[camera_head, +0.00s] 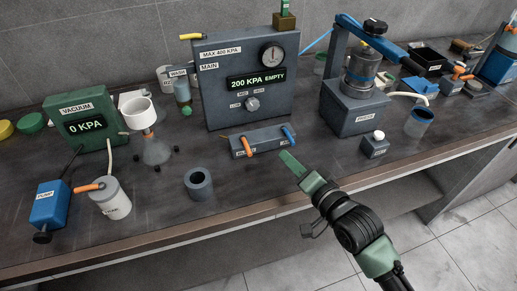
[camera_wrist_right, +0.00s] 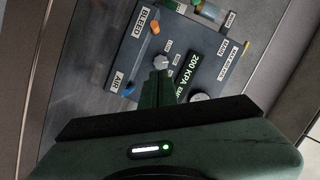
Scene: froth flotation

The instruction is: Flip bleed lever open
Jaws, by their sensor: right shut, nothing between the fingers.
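The bleed lever is the orange handle (camera_head: 246,146) on the left of a low grey valve block (camera_head: 262,147) in front of the pressure panel. In the right wrist view the orange lever (camera_wrist_right: 154,28) is beside the BLEED label (camera_wrist_right: 148,20). A blue lever (camera_head: 289,135) is on the block's right end; in the wrist view it (camera_wrist_right: 128,91) is by the AIR label. My right gripper (camera_head: 288,158) is shut and empty, its green fingertips near the block's right front, apart from the orange lever. My left gripper is not in view.
The panel (camera_head: 290,50) reads 200 KPA EMPTY. A grey ring cup (camera_head: 198,184) stands front left of the block. A small grey box with a white knob (camera_head: 375,147) stands to the right. The flotation cell stand (camera_head: 348,110) is behind it. The counter's front edge (camera_head: 130,240) is bare.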

